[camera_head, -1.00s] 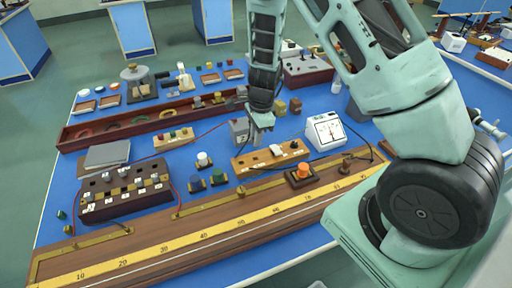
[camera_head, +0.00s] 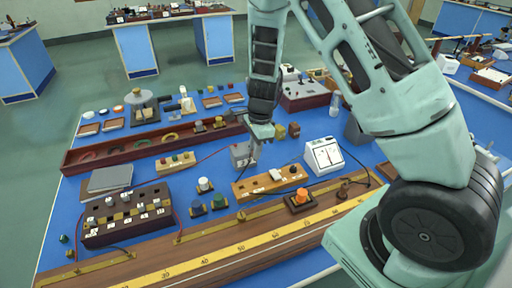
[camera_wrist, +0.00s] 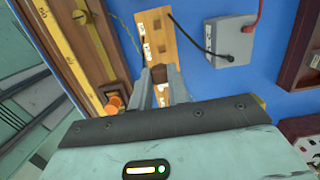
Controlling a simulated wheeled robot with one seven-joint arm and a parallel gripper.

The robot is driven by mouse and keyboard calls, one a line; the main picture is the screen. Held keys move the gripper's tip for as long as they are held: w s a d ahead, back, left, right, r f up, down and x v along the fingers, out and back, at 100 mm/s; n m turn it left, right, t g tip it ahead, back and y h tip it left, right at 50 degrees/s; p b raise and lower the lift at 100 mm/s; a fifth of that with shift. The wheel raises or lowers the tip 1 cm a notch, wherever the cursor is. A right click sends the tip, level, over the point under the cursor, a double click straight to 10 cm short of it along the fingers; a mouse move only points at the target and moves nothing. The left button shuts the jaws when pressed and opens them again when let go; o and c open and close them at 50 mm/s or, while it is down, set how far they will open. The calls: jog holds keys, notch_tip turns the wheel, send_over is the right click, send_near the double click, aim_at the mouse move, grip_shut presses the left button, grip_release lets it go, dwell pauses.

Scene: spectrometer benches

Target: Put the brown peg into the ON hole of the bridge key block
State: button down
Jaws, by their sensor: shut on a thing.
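My gripper (camera_wrist: 160,85) is shut on the brown peg (camera_wrist: 158,75), a small dark brown piece between the fingertips in the wrist view. The fingers hide part of it. The light wooden block (camera_wrist: 155,40), which I take for the bridge key block, lies directly beyond the fingertips, with white labels along one side. In the head view this block (camera_head: 248,188) lies just in front of my gripper (camera_head: 251,160), with a white piece and a dark knob on it. I cannot tell whether the peg touches the block, nor read which hole is ON.
A grey box (camera_wrist: 222,42) with a black and a red lead is beside the block. An orange knob (camera_head: 301,195) on a dark base stands near the long ruler board (camera_head: 220,252). A white meter (camera_head: 323,155) is to the right.

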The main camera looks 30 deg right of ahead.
jog(key=shift+w+a+f+n+g+b, duration=0.15)
jog(key=shift+a+f+n+b, duration=0.65)
jog(key=shift+f, duration=1.25)
jog(key=shift+w+a+f+n+g+b, duration=0.15)
jog(key=shift+a+f+n+b, duration=0.75)
jog(key=shift+f, duration=1.2)
jog(key=shift+w+a+f+n+b, duration=0.35)
jog(key=shift+a+f+b, duration=0.5)
jog(key=shift+f, duration=1.2)
jog(key=shift+s+d, duration=0.1)
jog(key=shift+d, duration=0.1)
jog(key=c, duration=1.3)
grip_release()
jog(key=shift+o, duration=0.2)
jog(key=shift+r, duration=0.1)
notch_tip(320, 180, up, 17)
jog(key=d+b, duration=0.1)
jog(key=d, duration=0.1)
jog(key=shift+w+b, duration=0.25)
jog(key=shift+b, duration=0.05)
